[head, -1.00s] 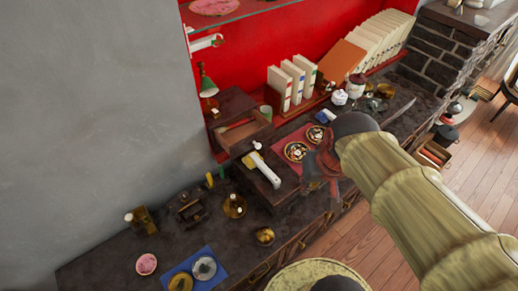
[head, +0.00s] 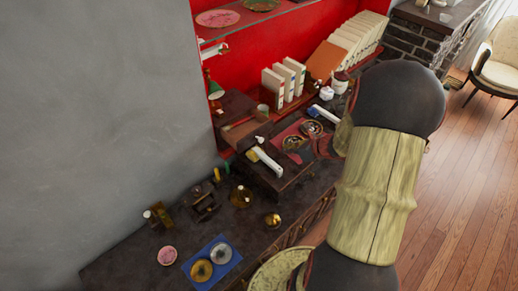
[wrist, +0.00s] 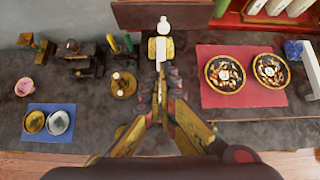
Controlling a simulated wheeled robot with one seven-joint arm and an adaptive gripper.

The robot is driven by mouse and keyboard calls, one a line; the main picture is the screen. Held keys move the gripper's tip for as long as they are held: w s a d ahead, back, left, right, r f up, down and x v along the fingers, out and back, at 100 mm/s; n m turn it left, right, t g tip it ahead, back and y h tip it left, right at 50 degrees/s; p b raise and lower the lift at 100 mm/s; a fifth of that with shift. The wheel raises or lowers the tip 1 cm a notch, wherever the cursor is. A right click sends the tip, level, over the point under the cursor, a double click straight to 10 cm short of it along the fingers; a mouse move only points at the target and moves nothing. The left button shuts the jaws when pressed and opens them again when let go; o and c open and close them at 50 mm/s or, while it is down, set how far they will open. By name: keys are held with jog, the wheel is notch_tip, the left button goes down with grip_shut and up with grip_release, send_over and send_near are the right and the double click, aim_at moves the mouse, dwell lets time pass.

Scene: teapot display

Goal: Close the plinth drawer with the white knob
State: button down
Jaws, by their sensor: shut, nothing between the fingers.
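The brown wooden plinth box stands against the back wall on the dark counter. Its drawer (head: 246,131) is pulled out, with its open inside showing in the head view. The white knob (head: 260,139) is on the drawer's front; in the wrist view the knob (wrist: 164,26) stands before the brown drawer front (wrist: 135,14) at top centre. My gripper (wrist: 160,78) is shut and empty, pointing toward the knob with a gap between. In the head view my arm hides much of the gripper.
A white-handled tool with a yellow end (wrist: 153,47) lies between my fingertips and the drawer. A red mat (wrist: 215,95) with two patterned plates is at right. A brass candle holder (wrist: 122,86) and blue mat (wrist: 38,134) are at left.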

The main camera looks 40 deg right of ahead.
jog(key=b+x, duration=0.1)
jog(key=x, duration=0.8)
jog(key=shift+w+f, duration=0.1)
jog(key=shift+f, duration=0.3)
jog(key=w, duration=0.2)
jog(key=shift+w+a, duration=0.15)
jog(key=shift+w, duration=0.1)
jog(key=shift+w+a, duration=0.15)
jog(key=shift+w, duration=0.75)
